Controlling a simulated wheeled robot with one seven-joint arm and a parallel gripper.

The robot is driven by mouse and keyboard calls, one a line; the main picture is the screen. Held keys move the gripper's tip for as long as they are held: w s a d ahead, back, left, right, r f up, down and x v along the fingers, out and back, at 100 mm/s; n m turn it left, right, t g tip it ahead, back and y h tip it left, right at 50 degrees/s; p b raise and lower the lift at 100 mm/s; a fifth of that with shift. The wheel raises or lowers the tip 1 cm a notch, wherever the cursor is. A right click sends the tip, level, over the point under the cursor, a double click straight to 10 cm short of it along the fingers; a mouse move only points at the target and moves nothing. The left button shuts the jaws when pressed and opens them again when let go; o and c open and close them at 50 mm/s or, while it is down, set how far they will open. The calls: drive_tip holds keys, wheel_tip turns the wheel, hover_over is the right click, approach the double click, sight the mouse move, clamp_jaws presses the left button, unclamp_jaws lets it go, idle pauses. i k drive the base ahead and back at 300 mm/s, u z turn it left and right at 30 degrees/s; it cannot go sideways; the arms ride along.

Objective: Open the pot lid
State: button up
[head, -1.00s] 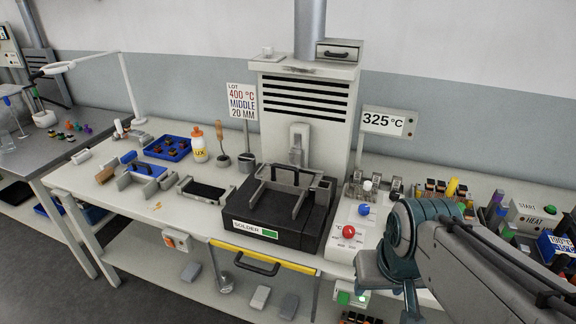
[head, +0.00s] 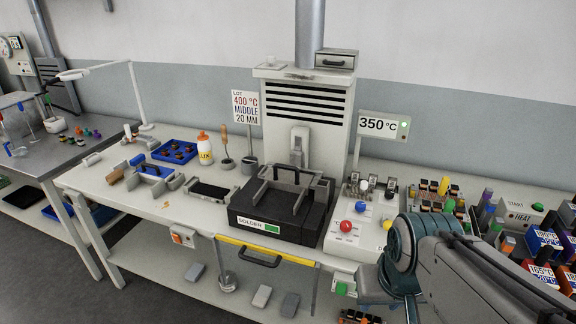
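The black solder pot (head: 243,203) sits at the middle front of the bench, with a label reading SOLDER and a small green panel on its front. Its dark lid lies flat on top, with an upright black handle (head: 287,172) between grey brackets. The lid appears closed and nothing touches the handle. My arm comes in from the lower right, its teal joint in front of the control box. My gripper cannot be made out; the end of the arm is hidden or outside the frame.
A control box (head: 340,239) with red and blue knobs stands right of the pot. A sign (head: 382,125) reads 350 °C; another (head: 245,107) reads 400 °C, MIDDLE, 20 MM. A vented hood (head: 308,104) rises behind. A yellow rail with a handle (head: 259,261) runs along the front.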

sight(289, 169)
drive_tip(key=k, duration=1.05)
drive_tip(key=u, duration=0.55)
drive_tip(key=i, duration=0.7)
drive_tip(key=u, duration=0.5)
drive_tip(key=i, duration=0.7)
drive_tip(key=z, duration=0.9)
drive_tip(key=i, duration=0.7)
drive_tip(key=z, duration=0.7)
